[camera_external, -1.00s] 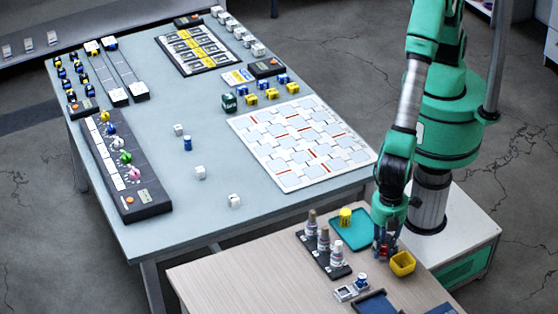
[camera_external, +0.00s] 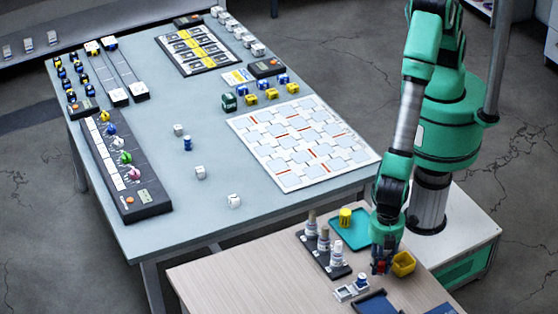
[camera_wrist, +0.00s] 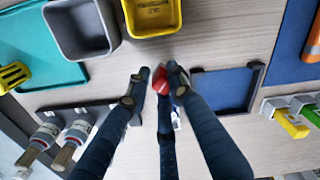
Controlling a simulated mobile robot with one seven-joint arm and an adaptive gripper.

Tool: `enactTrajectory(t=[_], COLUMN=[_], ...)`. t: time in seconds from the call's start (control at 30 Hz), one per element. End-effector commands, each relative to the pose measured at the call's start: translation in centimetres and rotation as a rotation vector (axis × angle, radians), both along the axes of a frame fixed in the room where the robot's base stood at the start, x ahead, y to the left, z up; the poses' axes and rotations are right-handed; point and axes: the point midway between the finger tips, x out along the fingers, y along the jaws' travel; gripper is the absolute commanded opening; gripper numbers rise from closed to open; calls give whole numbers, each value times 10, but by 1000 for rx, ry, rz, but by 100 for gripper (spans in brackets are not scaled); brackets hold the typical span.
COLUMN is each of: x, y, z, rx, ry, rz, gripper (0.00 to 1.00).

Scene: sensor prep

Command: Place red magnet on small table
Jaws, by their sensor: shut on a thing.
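The red magnet (camera_wrist: 160,80) shows between my fingertips in the wrist view, against the right finger. My gripper (camera_wrist: 155,82) is shut on it, and the fingers hide part of it. In the external view my gripper (camera_external: 382,262) points down over the small wood-topped table (camera_external: 225,283), left of the yellow bin, with a bit of red (camera_external: 380,267) at its tips. I cannot tell whether the magnet touches the tabletop.
The yellow bin (camera_external: 403,263) is close beside my gripper; a grey bin (camera_wrist: 82,28) shows in the wrist view. Around are a teal tray (camera_external: 352,229), a bottle rack (camera_external: 323,249), a small silver holder (camera_external: 348,292) and a blue tray (camera_external: 377,304). Bare wood lies at the table's left.

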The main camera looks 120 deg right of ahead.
Motion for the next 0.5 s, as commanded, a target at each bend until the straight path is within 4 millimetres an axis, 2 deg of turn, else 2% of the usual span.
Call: enactTrajectory(t=[0.1,0.2,0.5], x=[0,0,0], y=[0,0,0], z=[-17,-23,-24], rx=[-1,0,0], ry=[1,0,0], rz=[0,0,0], gripper=[0,0,0])
